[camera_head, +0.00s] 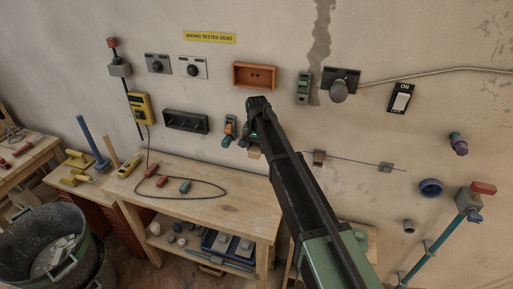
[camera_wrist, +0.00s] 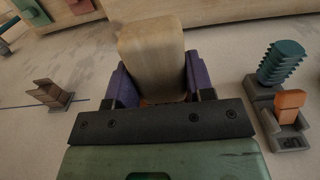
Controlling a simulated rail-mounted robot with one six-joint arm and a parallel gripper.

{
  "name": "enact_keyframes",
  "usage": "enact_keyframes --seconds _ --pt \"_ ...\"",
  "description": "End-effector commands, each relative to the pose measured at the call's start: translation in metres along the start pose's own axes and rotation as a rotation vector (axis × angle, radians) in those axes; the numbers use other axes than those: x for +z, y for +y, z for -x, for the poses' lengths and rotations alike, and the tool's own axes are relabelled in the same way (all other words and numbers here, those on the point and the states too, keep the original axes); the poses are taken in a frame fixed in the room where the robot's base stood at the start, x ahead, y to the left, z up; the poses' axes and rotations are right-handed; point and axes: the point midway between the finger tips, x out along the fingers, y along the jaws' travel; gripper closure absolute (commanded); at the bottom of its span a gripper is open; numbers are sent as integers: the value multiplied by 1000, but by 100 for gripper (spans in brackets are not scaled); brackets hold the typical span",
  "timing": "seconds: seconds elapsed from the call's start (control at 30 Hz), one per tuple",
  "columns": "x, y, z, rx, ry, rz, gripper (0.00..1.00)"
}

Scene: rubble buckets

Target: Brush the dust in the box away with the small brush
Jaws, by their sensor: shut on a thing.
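My gripper (camera_wrist: 158,80) has its purple fingers shut on a pale wooden block-like piece, apparently the small brush (camera_wrist: 150,42), in the wrist view. No bristles show there. In the head view a bit of the pale wood (camera_head: 254,154) shows below my arm, in front of the wall; the fingers are mostly hidden. An open orange-brown box (camera_head: 254,65) is fixed to the wall, above and apart from my gripper. An open dark grey box (camera_head: 186,121) is on the wall to the left. I cannot make out dust in either.
An orange lever switch (camera_wrist: 290,103) and a teal ribbed part (camera_wrist: 281,62) stand close beside my gripper. A bracket (camera_wrist: 48,93) is on its other side. A workbench (camera_head: 215,180) with clips and a cable is below. A dark bucket (camera_head: 42,262) holds rubble.

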Motion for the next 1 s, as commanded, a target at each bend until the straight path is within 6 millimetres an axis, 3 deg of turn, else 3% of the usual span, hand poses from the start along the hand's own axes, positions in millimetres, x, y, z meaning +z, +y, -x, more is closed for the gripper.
enact_keyframes --seconds 1.0 --pt "-18 1 0 0 0 0 76"
